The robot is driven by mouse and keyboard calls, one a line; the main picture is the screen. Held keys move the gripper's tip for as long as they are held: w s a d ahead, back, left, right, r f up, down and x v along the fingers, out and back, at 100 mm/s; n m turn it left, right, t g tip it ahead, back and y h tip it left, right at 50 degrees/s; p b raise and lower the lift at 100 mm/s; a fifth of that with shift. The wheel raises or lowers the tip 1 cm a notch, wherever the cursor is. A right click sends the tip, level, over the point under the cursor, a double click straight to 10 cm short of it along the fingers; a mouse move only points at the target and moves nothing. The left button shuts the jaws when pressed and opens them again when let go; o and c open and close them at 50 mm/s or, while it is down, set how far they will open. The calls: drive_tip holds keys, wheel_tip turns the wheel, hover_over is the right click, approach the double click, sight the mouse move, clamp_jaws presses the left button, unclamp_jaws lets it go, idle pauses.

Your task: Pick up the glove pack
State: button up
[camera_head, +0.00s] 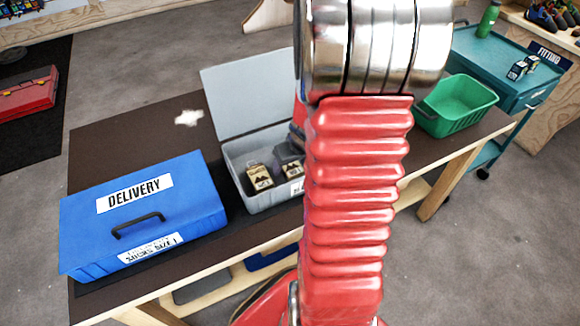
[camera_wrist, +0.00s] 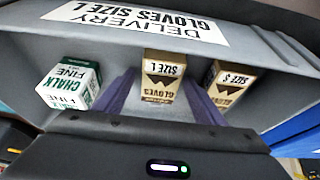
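The glove pack (camera_wrist: 163,70) marked SIZE L is a tan and black box inside the grey open-lidded box (camera_head: 282,196). In the wrist view my gripper (camera_wrist: 158,88) is open, with its two purple fingers pointing at this pack, one on each side. Gaps show between the fingers and the pack. A similar glove pack marked SIZE S (camera_wrist: 228,85) stands to the right of the fingers. A white and green chalk box (camera_wrist: 70,82) stands to the left. In the head view my red arm hides the gripper and part of the grey box.
A sheet reading DELIVERY GLOVES SIZE L (camera_wrist: 140,20) is on the grey box. A closed blue DELIVERY box (camera_head: 190,200) stands left of it on the dark table (camera_head: 95,145). A green bin (camera_head: 455,105) is at the right end, beside a teal trolley (camera_head: 480,60).

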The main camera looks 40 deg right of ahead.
sight(291, 165)
drive_tip(key=c, duration=1.1)
drive_tip(key=shift+r, duration=5.2)
